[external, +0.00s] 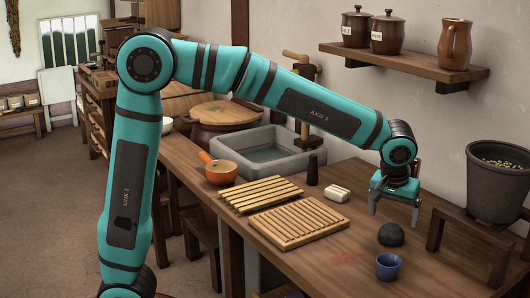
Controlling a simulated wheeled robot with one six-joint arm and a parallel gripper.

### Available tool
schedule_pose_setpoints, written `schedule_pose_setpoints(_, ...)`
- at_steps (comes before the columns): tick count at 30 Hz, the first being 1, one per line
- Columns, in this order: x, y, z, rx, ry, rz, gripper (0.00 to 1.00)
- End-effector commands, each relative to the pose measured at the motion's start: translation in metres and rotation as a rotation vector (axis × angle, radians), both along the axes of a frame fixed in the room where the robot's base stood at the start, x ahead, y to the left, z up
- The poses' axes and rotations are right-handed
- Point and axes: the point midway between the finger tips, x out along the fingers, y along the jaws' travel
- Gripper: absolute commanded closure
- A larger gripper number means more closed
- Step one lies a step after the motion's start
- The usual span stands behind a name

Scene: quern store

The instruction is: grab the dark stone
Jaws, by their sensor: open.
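The dark stone (391,234) is a small rounded black lump on the wooden counter, toward the right of the external view. My gripper (395,218) points down from the end of my teal arm, just above and behind the stone in the picture. Its two fingers are apart with nothing seen between them. The fingers appear clear of the stone, though the exact gap is hard to judge from this view.
A small blue cup (388,266) stands close in front of the stone. A slatted wooden board (299,222) and a white block (337,193) lie to the left. A wooden stand (470,238) and a large grey pot (497,190) are at the right.

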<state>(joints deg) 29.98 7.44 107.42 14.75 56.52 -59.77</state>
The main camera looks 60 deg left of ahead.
Motion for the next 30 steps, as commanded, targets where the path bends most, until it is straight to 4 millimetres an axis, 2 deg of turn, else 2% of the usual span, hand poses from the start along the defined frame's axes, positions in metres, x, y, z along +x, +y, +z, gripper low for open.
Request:
schedule_pose_setpoints(8,0.003,0.002,-0.014,-0.001,-0.001,0.000,0.08)
schedule_pose_setpoints(16,0.009,0.006,-0.048,0.000,-0.001,-0.001,0.08)
schedule_pose_setpoints(24,0.011,0.006,-0.054,-0.001,-0.002,-0.001,0.08)
schedule_pose_setpoints(25,0.011,0.006,-0.054,-0.001,-0.002,-0.001,0.10)
schedule_pose_setpoints(30,0.011,0.006,-0.054,-0.001,-0.002,-0.001,0.43)
